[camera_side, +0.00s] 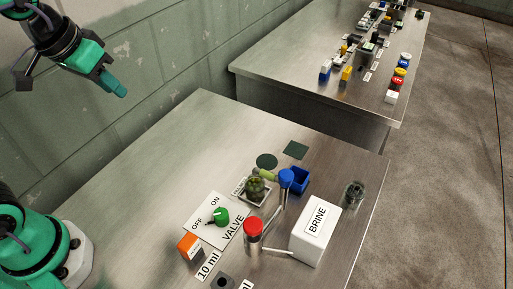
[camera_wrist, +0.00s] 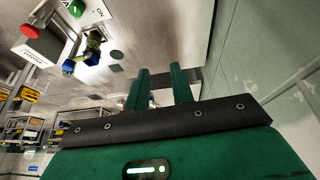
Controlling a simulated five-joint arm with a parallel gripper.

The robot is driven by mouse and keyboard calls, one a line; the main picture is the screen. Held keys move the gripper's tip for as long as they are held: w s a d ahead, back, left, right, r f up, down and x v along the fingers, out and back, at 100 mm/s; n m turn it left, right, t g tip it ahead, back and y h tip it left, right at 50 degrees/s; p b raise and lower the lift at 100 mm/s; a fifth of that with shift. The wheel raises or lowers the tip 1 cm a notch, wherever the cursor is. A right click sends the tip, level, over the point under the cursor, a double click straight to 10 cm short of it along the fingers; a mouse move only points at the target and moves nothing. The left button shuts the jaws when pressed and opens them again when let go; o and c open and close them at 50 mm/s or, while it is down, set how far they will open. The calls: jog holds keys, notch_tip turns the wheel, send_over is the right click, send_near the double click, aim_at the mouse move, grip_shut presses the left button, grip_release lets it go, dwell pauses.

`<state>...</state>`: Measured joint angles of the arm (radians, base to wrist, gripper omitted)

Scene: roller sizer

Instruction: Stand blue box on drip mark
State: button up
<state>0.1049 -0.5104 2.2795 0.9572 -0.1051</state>
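A blue open-topped box (camera_side: 301,182) stands on the near table in the side view, right behind a blue-capped tap (camera_side: 286,177) that hides part of it. Behind them lie a dark green round mark (camera_side: 266,161) and a dark green square mark (camera_side: 295,150). I cannot tell which is the drip mark. Both patches show small in the wrist view, the round one (camera_wrist: 117,55) and the square one (camera_wrist: 117,68). My gripper (camera_side: 118,88) is high at the upper left, far from the box. In the wrist view its fingers (camera_wrist: 159,80) are apart with nothing between them.
A green valve knob (camera_side: 218,216), a red-capped post (camera_side: 253,230), a white BRINE box (camera_side: 316,232), an orange box (camera_side: 190,247) and a glass jar (camera_side: 353,195) crowd the near part. The table's left back is clear.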

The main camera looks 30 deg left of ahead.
jog(key=s+a+f, duration=0.3)
jog(key=s, duration=0.2)
jog(key=shift+s+t+y, duration=0.2)
jog(key=shift+t+y, duration=0.1)
jog(key=shift+t, duration=0.1)
jog(key=shift+o, duration=0.3)
